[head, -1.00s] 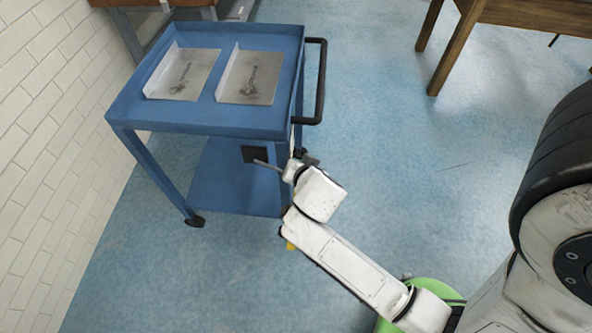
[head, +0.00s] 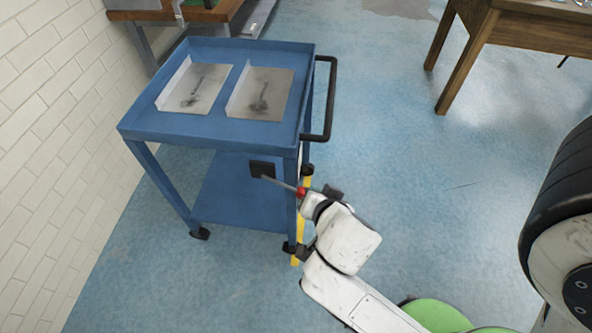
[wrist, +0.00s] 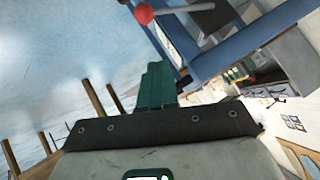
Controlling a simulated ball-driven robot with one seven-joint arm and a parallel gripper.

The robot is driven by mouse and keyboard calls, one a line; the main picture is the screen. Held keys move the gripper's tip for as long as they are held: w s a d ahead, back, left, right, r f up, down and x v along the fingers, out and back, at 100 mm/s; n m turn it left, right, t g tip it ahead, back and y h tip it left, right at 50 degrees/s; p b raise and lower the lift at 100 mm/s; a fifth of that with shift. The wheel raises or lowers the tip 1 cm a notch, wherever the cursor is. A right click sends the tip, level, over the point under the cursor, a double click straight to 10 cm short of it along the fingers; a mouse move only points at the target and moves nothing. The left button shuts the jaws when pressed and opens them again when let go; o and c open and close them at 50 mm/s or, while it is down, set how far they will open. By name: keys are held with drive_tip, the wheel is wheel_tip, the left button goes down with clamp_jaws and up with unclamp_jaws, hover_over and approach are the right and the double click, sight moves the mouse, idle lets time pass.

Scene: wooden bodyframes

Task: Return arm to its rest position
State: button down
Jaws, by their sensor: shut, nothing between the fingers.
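My gripper (wrist: 157,85) shows its green fingers together and empty in the wrist view. In the head view my white arm reaches up from the lower right to the right front leg of the blue cart (head: 148,122). The fingers themselves cannot be made out there. A red knob (head: 301,191) on a thin metal rod sticks out by the cart, just beyond the end of my arm. In the wrist view the red knob (wrist: 143,13) is ahead of the fingers, apart from them.
Two metal plates (head: 194,88) (head: 260,92) lie on the cart top. A black handle (head: 331,98) juts from its right side. A wooden table (head: 480,45) stands at the upper right. A white brick wall (head: 50,130) is at left. The blue floor between cart and table is clear.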

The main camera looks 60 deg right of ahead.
idle(0.3)
drive_tip(key=s+a+f+n+g+y+p, duration=0.3)
drive_tip(key=s+a+n+g+y+p, duration=0.2)
drive_tip(key=n, duration=1)
drive_tip(key=a+y, duration=0.2)
drive_tip(key=shift+s+a+n+g, duration=0.3)
drive_tip(key=shift+a+n, duration=0.1)
